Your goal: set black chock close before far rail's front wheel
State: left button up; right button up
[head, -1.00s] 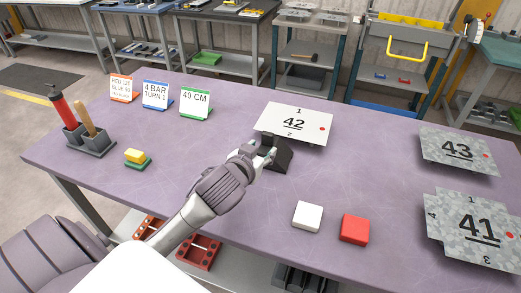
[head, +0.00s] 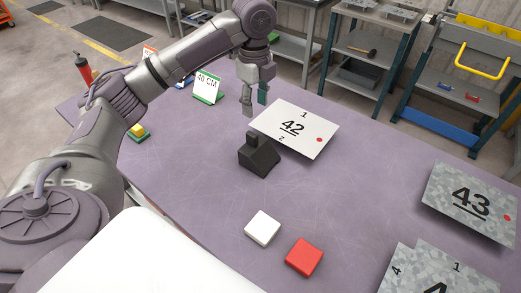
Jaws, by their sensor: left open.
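A black block with an upright grip (head: 259,157) stands on the purple table, right at the near left edge of the white panel marked 42 (head: 303,132). My left gripper (head: 256,104) hangs open and empty with its fingers pointing down, beyond the block, beside the panel's far left corner. Its fingers are clear of the block. No rail or wheel shows in view. My right gripper is not in view.
A white block (head: 262,228) and a red block (head: 304,257) lie near the front. Grey panel 43 (head: 470,204) and further panels lie at right. A 40 CM sign (head: 207,87) and a yellow-green block (head: 138,132) are at left.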

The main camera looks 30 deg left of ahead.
aim_at(256, 136)
pick_arm(q)
notch_tip(256, 136, down, 7)
jog(key=shift+s+a+f+p, duration=0.1)
jog(key=shift+f+p, duration=0.1)
jog(key=shift+p, duration=0.35)
jog(key=shift+f, duration=0.5)
jog(key=shift+f+p, duration=0.35)
jog(key=shift+p, duration=0.05)
jog(key=f, duration=0.2)
jog(key=f+p, duration=0.1)
jog(key=shift+d+f, duration=0.2)
jog(key=shift+f, duration=0.15)
jog(key=shift+w+f, duration=0.2)
jog(key=shift+f, duration=0.15)
jog(key=c, duration=0.9)
grip_shut()
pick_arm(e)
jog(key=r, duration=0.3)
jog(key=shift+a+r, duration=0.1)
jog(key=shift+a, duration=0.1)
pick_arm(q)
jog(key=shift+r, duration=0.1)
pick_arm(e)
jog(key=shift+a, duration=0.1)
